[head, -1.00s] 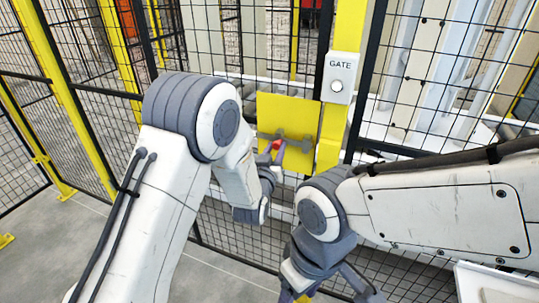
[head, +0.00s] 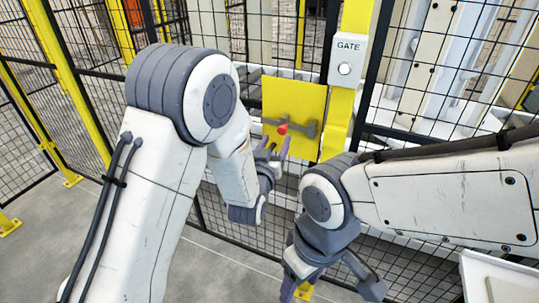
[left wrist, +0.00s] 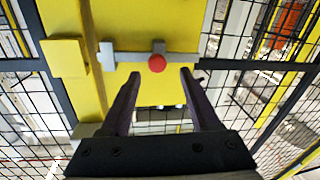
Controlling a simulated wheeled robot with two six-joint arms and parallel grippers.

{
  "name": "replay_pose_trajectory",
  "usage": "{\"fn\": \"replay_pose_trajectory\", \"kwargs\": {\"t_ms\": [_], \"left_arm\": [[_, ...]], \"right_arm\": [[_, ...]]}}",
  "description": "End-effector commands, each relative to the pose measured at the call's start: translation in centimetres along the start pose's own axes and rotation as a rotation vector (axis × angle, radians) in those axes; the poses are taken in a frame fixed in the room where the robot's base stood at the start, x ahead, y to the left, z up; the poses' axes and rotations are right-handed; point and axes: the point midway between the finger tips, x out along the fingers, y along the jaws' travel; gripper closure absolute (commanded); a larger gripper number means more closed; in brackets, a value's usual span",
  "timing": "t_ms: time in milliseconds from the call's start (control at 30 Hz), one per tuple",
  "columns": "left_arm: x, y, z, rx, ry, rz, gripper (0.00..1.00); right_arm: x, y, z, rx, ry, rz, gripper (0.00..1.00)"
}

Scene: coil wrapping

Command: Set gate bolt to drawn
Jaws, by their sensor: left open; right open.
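The gate bolt (head: 300,128) is a grey bar on a yellow plate (head: 300,95) beside the yellow gate post. Its red knob (head: 283,129) faces me; the knob also shows in the left wrist view (left wrist: 157,63). I cannot tell whether the bar's end enters the post. My left gripper (head: 274,144) is open and empty, just below the knob. In the left wrist view its fingertips (left wrist: 160,75) stand apart on either side of the knob's line, not gripping it. My right gripper (head: 305,285) is open, low at the picture's bottom edge, partly cut off.
Black mesh fence (head: 80,60) surrounds the area. Open grey floor (head: 215,265) lies at lower left. My right arm covers the fence at right.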

Motion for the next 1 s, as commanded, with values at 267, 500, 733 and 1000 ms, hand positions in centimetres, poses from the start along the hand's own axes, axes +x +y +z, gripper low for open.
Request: {"fn": "replay_pose_trajectory", "kwargs": {"t_ms": [267, 500, 733, 1000], "left_arm": [[-4.9, -0.1, 0.1, -0.001, 0.001, -0.002, 0.37], [-6.1, -0.2, -0.1, -0.002, 0.003, -0.004, 0.37], [-6.0, -0.1, -0.1, -0.001, 0.001, -0.003, 0.37], [-6.8, 1.8, 1.7, -0.001, -0.208, 0.029, 0.37]], "right_arm": [[1.6, 0.1, 0.1, 0.0, 0.0, 0.0, 0.39], [1.8, 0.1, 0.1, 0.0, 0.0, 0.0, 0.39], [1.8, 0.1, 0.1, 0.0, 0.0, 0.0, 0.39], [1.7, 0.1, 0.1, 0.0, 0.0, 0.0, 0.39]]}}
